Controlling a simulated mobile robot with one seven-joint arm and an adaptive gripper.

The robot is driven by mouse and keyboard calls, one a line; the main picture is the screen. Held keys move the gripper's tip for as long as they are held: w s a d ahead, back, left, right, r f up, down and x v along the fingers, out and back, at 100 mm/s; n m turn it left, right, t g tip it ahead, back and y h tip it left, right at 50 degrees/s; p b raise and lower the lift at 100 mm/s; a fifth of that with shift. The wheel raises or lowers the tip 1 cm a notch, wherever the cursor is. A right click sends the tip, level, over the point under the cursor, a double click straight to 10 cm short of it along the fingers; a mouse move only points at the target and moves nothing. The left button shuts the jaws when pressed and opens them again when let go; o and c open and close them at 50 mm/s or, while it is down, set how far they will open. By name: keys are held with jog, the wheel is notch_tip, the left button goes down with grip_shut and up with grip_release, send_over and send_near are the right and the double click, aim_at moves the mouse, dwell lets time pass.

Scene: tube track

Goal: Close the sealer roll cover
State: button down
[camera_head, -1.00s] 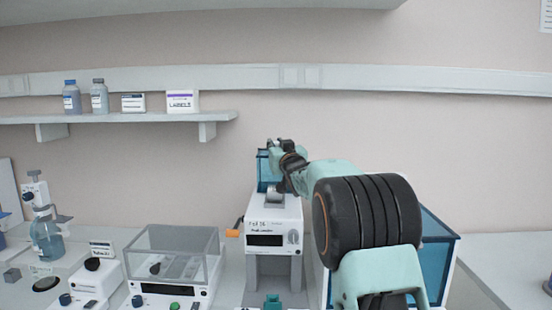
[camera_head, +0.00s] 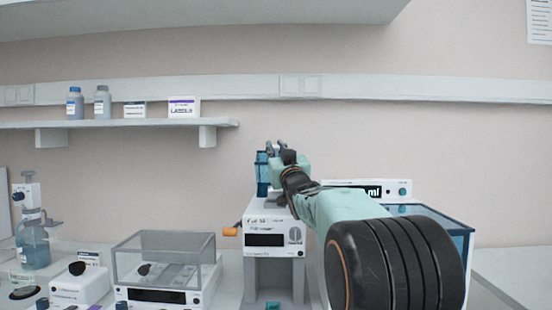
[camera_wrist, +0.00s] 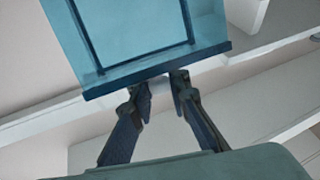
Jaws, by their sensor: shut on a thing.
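The sealer (camera_head: 268,223) is a white unit with a display, a dial and an orange handle on its left side, right of centre in the head view. Its roll cover (camera_head: 262,178) is translucent blue and stands raised at the back of the sealer, partly hidden by my arm. In the wrist view the cover (camera_wrist: 140,35) fills the upper middle, with a dark blue rim along its lower edge. My gripper (camera_head: 274,150) is at the cover's top. In the wrist view its fingertips (camera_wrist: 160,80) are at that rim, shut on the cover's edge.
A clear-lidded box (camera_head: 163,262) stands left of the sealer. A blue-sided case (camera_head: 440,225) and a white display unit (camera_head: 398,190) are to the right, close to my arm. A wall shelf (camera_head: 120,123) holds bottles and boxes at upper left.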

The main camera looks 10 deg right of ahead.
jog(key=shift+s+a+f+b, duration=0.1)
jog(key=shift+s+f+b, duration=0.15)
jog(key=shift+s+b, duration=0.15)
dwell(0.4)
jog(key=c, duration=1.8)
grip_release()
jog(key=shift+s, duration=0.1)
jog(key=shift+r, duration=0.1)
jog(key=shift+s+f, duration=0.25)
jog(key=shift+s, duration=0.35)
jog(key=s, duration=0.8)
jog(key=s+d, duration=0.1)
jog(key=s, duration=0.3)
